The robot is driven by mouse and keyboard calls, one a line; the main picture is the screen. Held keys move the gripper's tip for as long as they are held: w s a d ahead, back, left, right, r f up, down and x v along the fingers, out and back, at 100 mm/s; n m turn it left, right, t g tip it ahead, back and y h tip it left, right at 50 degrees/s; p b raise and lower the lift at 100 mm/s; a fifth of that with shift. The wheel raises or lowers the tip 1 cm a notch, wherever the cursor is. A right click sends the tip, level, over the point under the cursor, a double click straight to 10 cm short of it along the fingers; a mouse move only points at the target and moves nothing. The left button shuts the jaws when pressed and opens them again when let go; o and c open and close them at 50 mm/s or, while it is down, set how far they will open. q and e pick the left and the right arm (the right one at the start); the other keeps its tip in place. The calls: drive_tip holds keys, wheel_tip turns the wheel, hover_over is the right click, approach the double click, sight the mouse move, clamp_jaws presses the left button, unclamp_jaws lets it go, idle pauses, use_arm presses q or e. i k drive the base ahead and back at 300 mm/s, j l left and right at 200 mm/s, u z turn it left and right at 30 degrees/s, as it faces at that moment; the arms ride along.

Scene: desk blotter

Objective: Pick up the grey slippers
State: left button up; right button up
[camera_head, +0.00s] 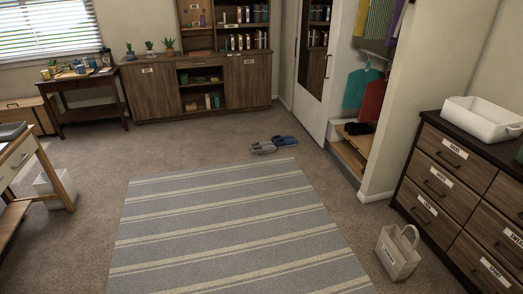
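Grey slippers (263,147) lie on the carpet just beyond the far edge of the striped rug, right of the picture's centre. Blue slippers (284,141) lie close beside them on the right. They are small in the view, so I cannot tell whether the two pairs touch. Neither of my grippers shows in the view.
The striped rug (225,215) lies flat across the middle floor. A labelled tote bag (397,256) stands at the lower right by the dresser (452,175). An open closet (355,135) is right of the slippers. A desk (20,158) stands at left. Carpet around the slippers is clear.

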sight(267, 147)
drive_tip(key=i+j+u, duration=0.1)
drive_tip(key=i+u, duration=0.4)
drive_tip(key=i, duration=4.45)
drive_tip(key=i+z, duration=0.4)
drive_tip(key=i+j+z, duration=0.4)
drive_tip(key=i, duration=0.15)
drive_tip(key=i+j+z, duration=0.25)
drive_tip(key=i+z, duration=0.15)
drive_tip(key=i+j+z, duration=0.4)
drive_tip(key=j, duration=0.1)
